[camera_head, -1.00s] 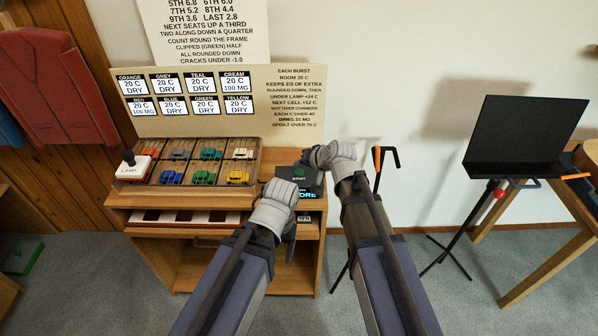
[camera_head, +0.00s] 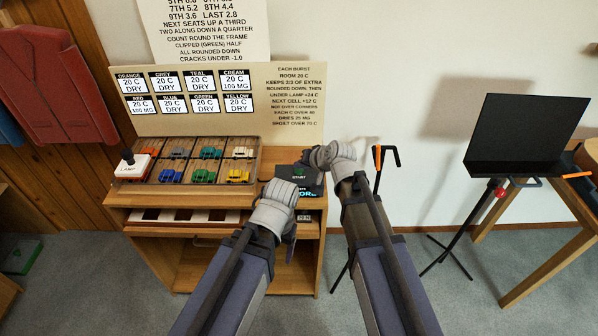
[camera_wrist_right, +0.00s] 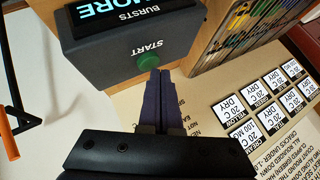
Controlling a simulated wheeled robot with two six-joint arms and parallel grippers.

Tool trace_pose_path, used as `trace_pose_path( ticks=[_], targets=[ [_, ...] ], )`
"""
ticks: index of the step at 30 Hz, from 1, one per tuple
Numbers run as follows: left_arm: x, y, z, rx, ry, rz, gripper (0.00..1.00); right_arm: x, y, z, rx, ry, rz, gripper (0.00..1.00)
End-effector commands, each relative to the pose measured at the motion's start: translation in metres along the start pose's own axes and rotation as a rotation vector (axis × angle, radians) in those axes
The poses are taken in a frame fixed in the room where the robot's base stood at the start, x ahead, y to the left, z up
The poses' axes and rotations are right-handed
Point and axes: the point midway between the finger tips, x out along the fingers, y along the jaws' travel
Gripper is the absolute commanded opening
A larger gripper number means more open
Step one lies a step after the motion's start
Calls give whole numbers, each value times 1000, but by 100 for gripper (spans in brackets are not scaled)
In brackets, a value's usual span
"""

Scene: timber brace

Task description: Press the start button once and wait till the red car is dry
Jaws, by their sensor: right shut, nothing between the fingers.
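The start box (camera_head: 313,185) is dark, with a green START button (camera_head: 299,172); in the right wrist view the button (camera_wrist_right: 149,61) sits just beyond my fingertips. My right gripper (camera_wrist_right: 160,73) is shut and empty, its tips at the button's edge; I cannot tell whether they touch. The white LAMP block (camera_head: 133,168) with a black knob stands at the tray's left end. No red car shows clearly; the lamp block covers the front-left corner. The RED label (camera_head: 143,106) reads 20 C, 100 MG.
The slotted tray (camera_head: 205,163) holds several small cars on a wooden cabinet (camera_head: 240,262). A label board (camera_head: 290,100) stands behind it. The box display (camera_wrist_right: 130,22) shows BURSTS and part of MORE. A black stand (camera_head: 525,135) is at right.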

Motion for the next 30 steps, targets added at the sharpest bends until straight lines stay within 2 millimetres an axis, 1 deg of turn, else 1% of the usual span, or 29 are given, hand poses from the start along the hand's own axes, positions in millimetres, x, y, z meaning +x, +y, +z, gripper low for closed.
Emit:
trace_pose_path(
  ticks=[30],
  targets=[
    [8, 1, 0, 0, 0, 0, 75, 6, 4, 4, 0, 0, 0, 0]
  ],
)
